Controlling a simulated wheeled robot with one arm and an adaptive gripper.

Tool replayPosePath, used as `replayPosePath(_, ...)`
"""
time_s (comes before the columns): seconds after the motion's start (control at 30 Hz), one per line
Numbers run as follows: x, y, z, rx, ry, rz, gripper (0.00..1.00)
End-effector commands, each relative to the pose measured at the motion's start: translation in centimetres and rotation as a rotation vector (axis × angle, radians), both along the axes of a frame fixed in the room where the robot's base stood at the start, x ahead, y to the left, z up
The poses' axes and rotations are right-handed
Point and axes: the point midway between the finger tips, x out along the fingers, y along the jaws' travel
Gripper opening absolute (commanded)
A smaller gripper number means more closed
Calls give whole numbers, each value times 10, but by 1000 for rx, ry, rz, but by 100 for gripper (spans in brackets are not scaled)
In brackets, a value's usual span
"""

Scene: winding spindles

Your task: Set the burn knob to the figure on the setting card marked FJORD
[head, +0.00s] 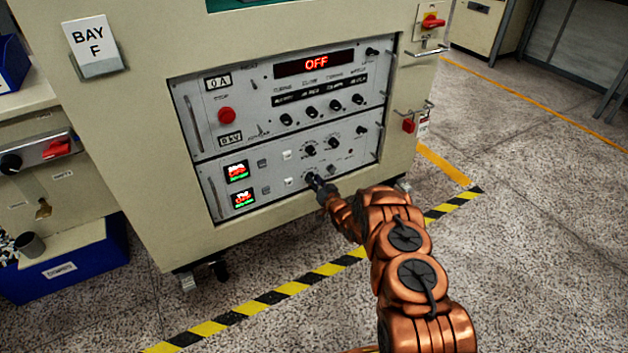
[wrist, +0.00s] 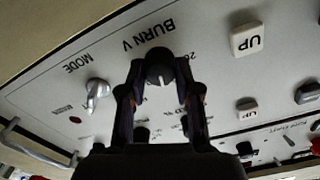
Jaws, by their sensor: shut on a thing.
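The burn knob (wrist: 160,64) is a round black knob by the upside-down label "BURN V" in the wrist view. A pale mark on it points roughly down in that picture. My gripper (wrist: 160,73) has one finger on each side of the knob and is shut on it. In the head view my gripper (head: 319,183) reaches the lower panel of the cabinet (head: 125,125) and mostly hides the knob. The scale figures round the knob are too small or covered to read. No card marked FJORD can be made out in either view.
The upper display (head: 315,64) reads OFF. A BAY F sign (head: 91,37) is on the cabinet.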

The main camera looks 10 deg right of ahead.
Motion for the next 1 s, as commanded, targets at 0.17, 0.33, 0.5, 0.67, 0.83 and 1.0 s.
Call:
replayPosePath(0.17,1,1,2,51,13,1,0)
replayPosePath(0.33,1,1,2,68,18,1,0)
replayPosePath(0.5,1,1,2,70,19,1,0)
replayPosePath(0.67,1,1,2,70,19,1,0)
replayPosePath(0.83,1,0,1,69,19,0,50)
replayPosePath(1.0,0,-1,1,69,20,-1,58)
